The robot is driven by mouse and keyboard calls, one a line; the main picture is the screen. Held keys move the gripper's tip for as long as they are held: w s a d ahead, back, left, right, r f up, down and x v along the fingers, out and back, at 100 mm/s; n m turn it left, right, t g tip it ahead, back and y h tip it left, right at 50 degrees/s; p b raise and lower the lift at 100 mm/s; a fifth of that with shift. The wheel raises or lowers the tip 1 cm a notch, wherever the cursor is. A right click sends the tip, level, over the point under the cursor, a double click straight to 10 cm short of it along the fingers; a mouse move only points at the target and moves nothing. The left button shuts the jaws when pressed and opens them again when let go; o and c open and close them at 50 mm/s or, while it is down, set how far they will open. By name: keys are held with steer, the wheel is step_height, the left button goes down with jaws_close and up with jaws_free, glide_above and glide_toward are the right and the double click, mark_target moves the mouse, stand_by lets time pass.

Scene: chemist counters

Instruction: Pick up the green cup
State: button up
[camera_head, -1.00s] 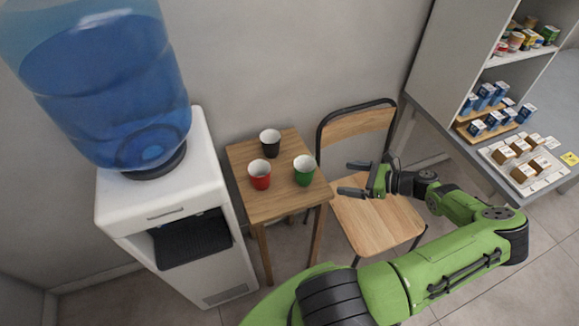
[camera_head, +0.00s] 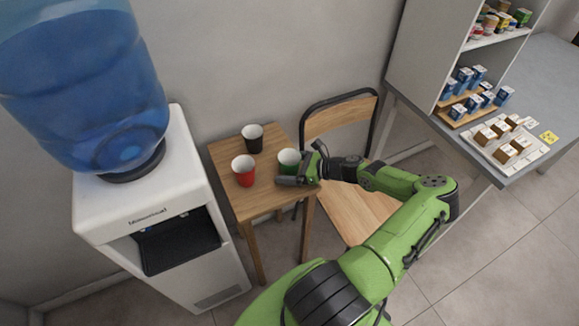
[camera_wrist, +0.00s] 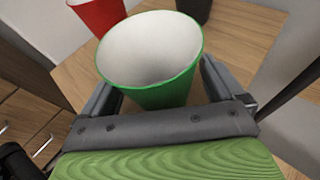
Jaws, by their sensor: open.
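The green cup (camera_head: 288,160) stands upright on the small wooden table near its right edge, partly hidden by my gripper in the head view. In the wrist view the green cup (camera_wrist: 150,62) shows its white inside and sits between the two fingers. My gripper (camera_head: 293,168) is open, with one finger on each side of the cup. It also shows in the wrist view (camera_wrist: 158,88). I cannot tell whether the fingers touch the cup.
A red cup (camera_head: 244,171) and a black cup (camera_head: 252,138) stand on the wooden table (camera_head: 260,204). A water dispenser (camera_head: 150,215) is at left. A chair (camera_head: 350,205) is close at right. A counter (camera_head: 535,110) with boxes is farther right.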

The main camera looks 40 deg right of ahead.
steer(key=c, duration=1)
steer(key=shift+r, duration=0.1)
